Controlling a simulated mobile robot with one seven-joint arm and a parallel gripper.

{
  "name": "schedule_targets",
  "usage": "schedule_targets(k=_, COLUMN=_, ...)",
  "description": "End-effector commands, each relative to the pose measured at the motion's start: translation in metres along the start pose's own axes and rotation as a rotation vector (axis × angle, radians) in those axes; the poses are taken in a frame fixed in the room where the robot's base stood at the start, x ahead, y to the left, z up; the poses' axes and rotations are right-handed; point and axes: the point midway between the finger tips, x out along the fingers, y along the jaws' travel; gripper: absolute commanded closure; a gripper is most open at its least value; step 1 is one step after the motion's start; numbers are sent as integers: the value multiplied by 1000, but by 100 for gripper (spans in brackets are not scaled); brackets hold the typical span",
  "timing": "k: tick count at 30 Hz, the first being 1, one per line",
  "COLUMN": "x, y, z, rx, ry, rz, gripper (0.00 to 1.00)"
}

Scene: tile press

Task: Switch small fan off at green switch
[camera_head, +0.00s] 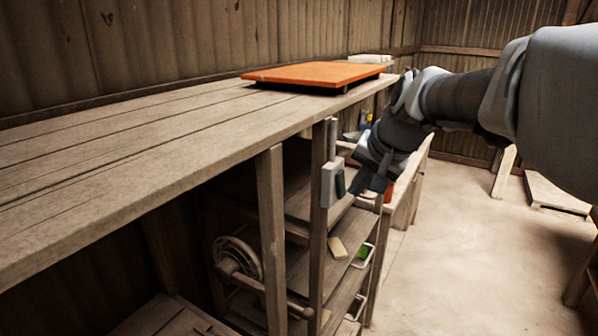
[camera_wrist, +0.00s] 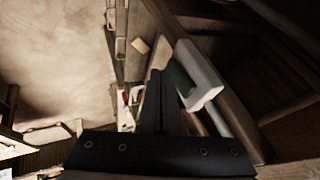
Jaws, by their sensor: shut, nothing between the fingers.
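A pale grey switch box (camera_head: 328,186) is fixed to an upright post under the bench. Its green switch (camera_head: 340,184) is on the side facing my gripper. My gripper (camera_head: 358,186) is shut and empty, just right of the switch. In the wrist view, the shut fingers (camera_wrist: 159,76) point up beside the green switch (camera_wrist: 178,74) and the white box (camera_wrist: 203,76). A small gap seems to lie between the fingertips and the switch, but I cannot tell for sure.
An orange board (camera_head: 315,74) lies on the long wooden bench (camera_head: 150,135). Below are shelves with small items, including a tan block (camera_head: 338,248), and a round spoked wheel (camera_head: 238,258).

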Motion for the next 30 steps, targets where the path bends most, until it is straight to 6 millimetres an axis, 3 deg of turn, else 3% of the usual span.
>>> schedule_targets(k=6, x=5, y=-8, z=1, rx=0, ry=0, rz=0, gripper=100)
schedule_targets(k=23, x=16, y=-7, z=5, rx=30, ry=15, rz=-73, gripper=100)
schedule_targets(k=30, x=9, y=-11, z=2, rx=29, ry=13, rz=-72, gripper=100)
